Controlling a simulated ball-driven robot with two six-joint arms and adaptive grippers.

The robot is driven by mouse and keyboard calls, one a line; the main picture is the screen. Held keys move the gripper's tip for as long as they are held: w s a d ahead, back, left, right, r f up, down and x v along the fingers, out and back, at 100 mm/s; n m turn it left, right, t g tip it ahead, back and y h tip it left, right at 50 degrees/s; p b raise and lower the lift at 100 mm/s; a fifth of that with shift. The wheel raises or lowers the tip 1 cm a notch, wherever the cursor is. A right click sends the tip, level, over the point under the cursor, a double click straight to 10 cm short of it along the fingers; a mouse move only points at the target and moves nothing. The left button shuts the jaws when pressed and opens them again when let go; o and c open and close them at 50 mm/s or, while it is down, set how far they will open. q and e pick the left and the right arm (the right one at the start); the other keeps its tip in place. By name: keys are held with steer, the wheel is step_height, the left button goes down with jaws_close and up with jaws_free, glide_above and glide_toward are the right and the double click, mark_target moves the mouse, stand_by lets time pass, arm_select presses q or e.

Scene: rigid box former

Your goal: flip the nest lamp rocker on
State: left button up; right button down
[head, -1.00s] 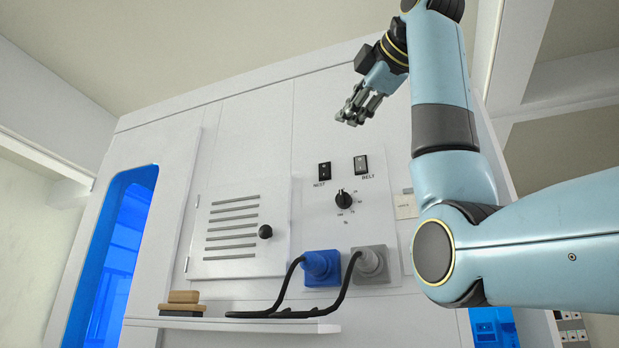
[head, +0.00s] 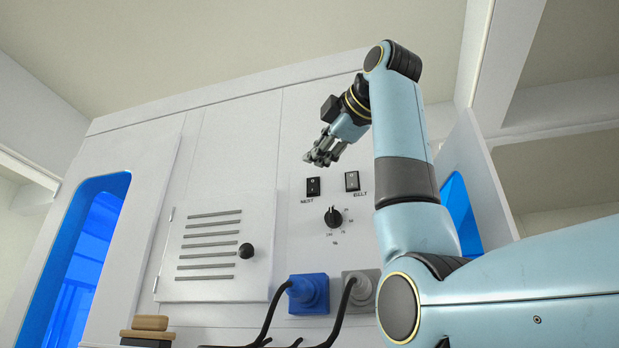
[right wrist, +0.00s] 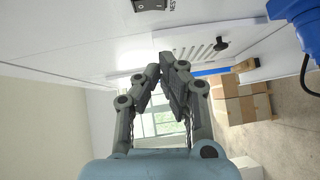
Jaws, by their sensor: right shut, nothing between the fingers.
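The nest lamp rocker (head: 313,187) is a small black switch on the white panel, with the label NEST below it. Which way it is tipped is too small to tell. It also shows partly, cut by the top edge, in the right wrist view (right wrist: 150,4). My right gripper (head: 313,160) is shut and empty, and appears just above the rocker in the head view. I see no contact. In the right wrist view its fingers (right wrist: 162,66) come together, with the rocker beyond their tips. My left gripper is out of view.
A similar BELT rocker (head: 352,181) sits to the right. A black dial (head: 333,217) is below. Blue (head: 310,294) and grey (head: 361,290) plugs with black cables stick out lower down. A vented door with a black knob (head: 246,250) is to the left.

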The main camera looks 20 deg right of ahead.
mark_target(313, 186)
steer(key=w+d+f+p, duration=0.1)
steer(key=w+p, duration=0.3)
steer(key=w, duration=0.4)
steer(key=shift+w+d+p, duration=0.15)
steer(key=shift+w+p, duration=0.15)
steer(key=shift+p, duration=0.05)
